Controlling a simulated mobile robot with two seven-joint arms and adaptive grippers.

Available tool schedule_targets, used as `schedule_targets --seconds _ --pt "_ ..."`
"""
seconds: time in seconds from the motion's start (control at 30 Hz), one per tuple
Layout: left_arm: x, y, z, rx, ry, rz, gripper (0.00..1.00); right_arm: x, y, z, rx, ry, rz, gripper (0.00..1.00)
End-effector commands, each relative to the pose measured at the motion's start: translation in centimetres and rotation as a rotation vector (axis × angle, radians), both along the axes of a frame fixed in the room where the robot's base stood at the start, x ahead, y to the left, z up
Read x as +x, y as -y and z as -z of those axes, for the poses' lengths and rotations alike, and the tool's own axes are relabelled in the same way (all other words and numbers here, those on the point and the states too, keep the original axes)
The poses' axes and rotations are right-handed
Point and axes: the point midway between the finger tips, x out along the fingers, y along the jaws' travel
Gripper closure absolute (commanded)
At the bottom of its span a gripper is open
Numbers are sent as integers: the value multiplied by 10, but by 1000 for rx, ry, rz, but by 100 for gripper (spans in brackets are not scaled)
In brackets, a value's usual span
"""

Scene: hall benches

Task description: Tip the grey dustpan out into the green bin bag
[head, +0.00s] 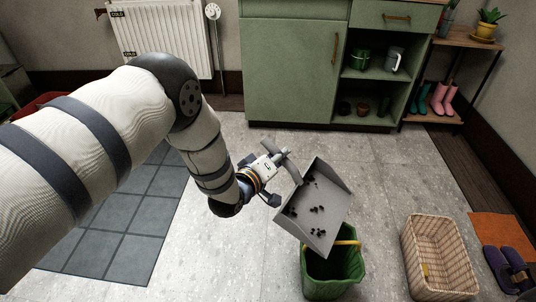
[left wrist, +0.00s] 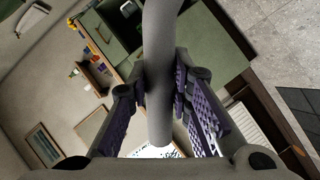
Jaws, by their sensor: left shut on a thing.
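The grey dustpan (head: 318,207) is in the middle of the head view, with several dark bits lying on its pan. My left gripper (head: 279,168) is shut on its handle. The handle (left wrist: 161,45) runs between the purple-padded fingers in the left wrist view. The pan is slanted in the picture, its near end overlapping the mouth of the green bin bag (head: 322,287). The bag stands open on the floor, with a yellow handle or rim part at its top. Part of its mouth is hidden by the pan, and I cannot tell the height gap between them. My right gripper is not in view.
A wicker basket (head: 436,262) stands right of the bag, with slippers (head: 508,268) beyond it. A green cabinet (head: 290,60), a radiator (head: 165,45) and a shelf with boots (head: 440,98) line the back. A dark tiled mat (head: 125,225) lies left. Floor behind the dustpan is clear.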

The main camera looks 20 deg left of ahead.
Motion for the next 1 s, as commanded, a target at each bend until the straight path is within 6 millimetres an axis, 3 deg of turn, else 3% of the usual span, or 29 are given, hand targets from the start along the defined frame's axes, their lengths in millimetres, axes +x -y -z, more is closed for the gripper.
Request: schedule_targets --seconds 0.03,0.6,1.0 --pt "0 8 -9 30 8 3 100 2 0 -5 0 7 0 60" --pt "-10 81 -54 393 55 1 100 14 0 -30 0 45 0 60" --pt "-13 100 -61 482 63 -1 100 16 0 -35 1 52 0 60"
